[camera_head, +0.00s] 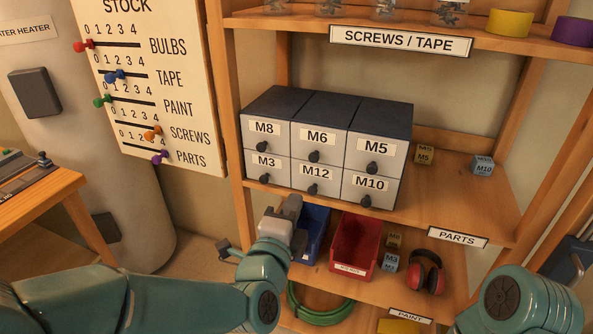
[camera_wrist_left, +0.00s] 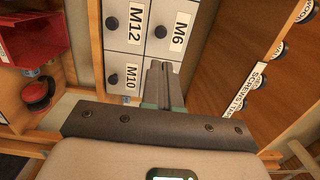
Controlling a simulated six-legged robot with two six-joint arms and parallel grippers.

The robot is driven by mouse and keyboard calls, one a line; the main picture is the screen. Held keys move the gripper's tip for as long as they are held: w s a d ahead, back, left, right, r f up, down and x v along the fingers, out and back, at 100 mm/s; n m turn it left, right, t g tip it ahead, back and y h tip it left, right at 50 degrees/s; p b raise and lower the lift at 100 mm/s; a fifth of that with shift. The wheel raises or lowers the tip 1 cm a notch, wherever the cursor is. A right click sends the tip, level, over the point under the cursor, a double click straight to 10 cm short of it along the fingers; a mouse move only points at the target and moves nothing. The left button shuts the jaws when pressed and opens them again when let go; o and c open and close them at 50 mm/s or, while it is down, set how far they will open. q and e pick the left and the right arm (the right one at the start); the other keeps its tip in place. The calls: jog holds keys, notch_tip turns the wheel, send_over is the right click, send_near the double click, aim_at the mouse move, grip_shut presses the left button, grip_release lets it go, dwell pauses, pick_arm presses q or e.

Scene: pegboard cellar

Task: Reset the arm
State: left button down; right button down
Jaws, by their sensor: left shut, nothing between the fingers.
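My left arm comes in from the left in the head view. Its grey left gripper (camera_head: 290,207) points up, in front of the shelf and just below the drawer cabinet (camera_head: 283,104). It is shut and empty. In the left wrist view the gripper's fingers (camera_wrist_left: 162,84) are together, with the drawers labelled M12, M6 and M10 beyond them. I cannot tell the exact gap to the cabinet. My right arm shows only as a teal joint at the lower right of the head view; its gripper is out of view.
A blue bin (camera_head: 314,231) and red bin (camera_head: 352,250) sit behind and beside the left gripper. Red earmuffs (camera_head: 427,272), small labelled cubes and a green hose (camera_head: 322,318) are nearby. The stock board (camera_head: 152,80) hangs left. A wooden table (camera_head: 45,208) stands far left.

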pick_arm(q)
jog(key=w+a+f+n+g+y+p, duration=0.2)
jog(key=a+f+g+y+p, duration=0.15)
jog(key=a+f, duration=0.7)
jog(key=s+a+f+n+g+p, duration=0.1)
jog(key=s+f+g, duration=0.15)
jog(key=f, duration=0.45)
jog(key=s+a+f+n+g+p, duration=0.1)
jog(key=s+a+f+n, duration=0.1)
jog(key=s+f, duration=0.35)
jog(key=s+d+f+n+g+h, duration=0.1)
jog(key=s+d+f+n+g, duration=0.1)
jog(key=s+f+n+g, duration=0.3)
jog(key=s+d+f+n+g+h+p, duration=0.1)
jog(key=s+f+n+g, duration=0.4)
jog(key=s+n, duration=0.8)
notch_tip(320, 180, down, 2)
jog(key=shift+s+d+f+h+p, duration=0.25)
jog(key=shift+s+d+h+p, duration=0.15)
jog(key=shift+s, duration=0.85)
